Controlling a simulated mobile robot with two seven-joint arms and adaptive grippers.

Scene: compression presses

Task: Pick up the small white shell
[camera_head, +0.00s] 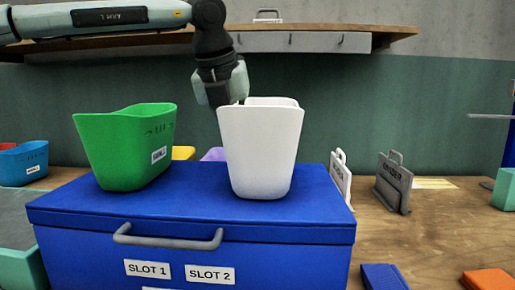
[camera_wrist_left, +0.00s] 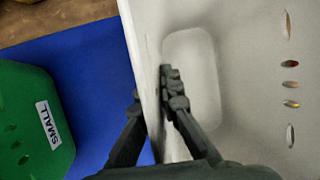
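The small white shell (camera_head: 262,150) is a tapered, open-topped white bin standing upright on the lid of a blue box (camera_head: 200,232). My left gripper (camera_head: 228,103) reaches down over its left rim. In the left wrist view, the white shell (camera_wrist_left: 250,90) fills the right side, and the fingers of my left gripper (camera_wrist_left: 155,95) lie on both sides of its wall, one inside and one outside. They are close together and look shut on the wall. The outer finger is partly hidden by the wall. My right gripper is not in view.
A green bin (camera_head: 125,147) labelled SMALL stands left of the white shell on the same lid. Yellow and purple things show behind them. Grey handled plates (camera_head: 394,182) stand on the wooden table at right. A wooden shelf (camera_head: 390,32) runs above.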

